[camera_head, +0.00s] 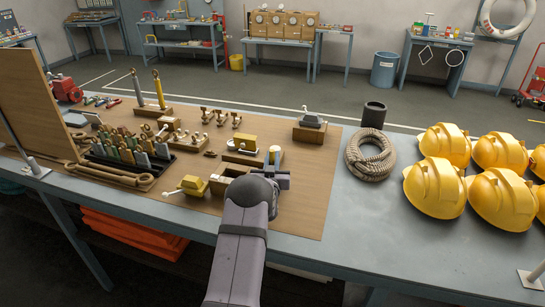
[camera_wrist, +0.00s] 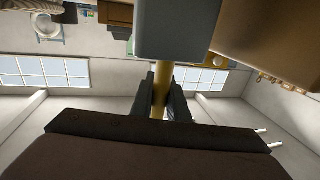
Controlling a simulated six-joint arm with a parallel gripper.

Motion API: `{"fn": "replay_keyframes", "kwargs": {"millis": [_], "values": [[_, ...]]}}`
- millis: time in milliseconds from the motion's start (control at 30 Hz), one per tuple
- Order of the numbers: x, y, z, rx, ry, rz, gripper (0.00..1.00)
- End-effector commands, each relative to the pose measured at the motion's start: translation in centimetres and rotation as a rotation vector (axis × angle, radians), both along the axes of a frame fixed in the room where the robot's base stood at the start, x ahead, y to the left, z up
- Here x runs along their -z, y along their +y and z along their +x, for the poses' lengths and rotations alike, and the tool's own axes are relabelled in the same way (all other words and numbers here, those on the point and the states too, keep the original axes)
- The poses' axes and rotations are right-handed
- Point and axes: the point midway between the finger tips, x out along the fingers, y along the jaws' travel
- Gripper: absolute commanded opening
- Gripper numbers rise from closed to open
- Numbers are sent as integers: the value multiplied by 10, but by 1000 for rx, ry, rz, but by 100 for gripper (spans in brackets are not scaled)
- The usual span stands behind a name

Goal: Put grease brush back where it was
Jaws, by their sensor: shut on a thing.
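My gripper (camera_head: 277,178) is over the right part of the brown board, near the front of the bench. It is shut on a thin upright piece, which I take to be the grease brush (camera_head: 274,154); its pale top shows above the jaws. In the wrist view my gripper's two dark fingers (camera_wrist: 160,98) close on its yellow rod (camera_wrist: 161,80). A grey block (camera_wrist: 178,32) at the top of that view hides part of the rod. Just left of my gripper is an open wooden box (camera_head: 231,176). My arm hides what lies under the gripper.
A yellow valve-like piece (camera_head: 189,186) lies left of the wooden box, and a yellow-topped block (camera_head: 243,144) stands behind it. A rack of tools (camera_head: 130,158) is further left. Coiled rope (camera_head: 370,155) and yellow helmets (camera_head: 436,187) are to the right. The bench front right (camera_head: 400,247) is clear.

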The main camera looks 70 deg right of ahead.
Motion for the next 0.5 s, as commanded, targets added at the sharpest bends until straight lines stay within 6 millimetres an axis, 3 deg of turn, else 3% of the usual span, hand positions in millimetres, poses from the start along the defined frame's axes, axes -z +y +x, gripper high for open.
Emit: {"fn": "replay_keyframes", "kwargs": {"millis": [500], "values": [[7, 0, 0, 0, 0, -2, 0]]}}
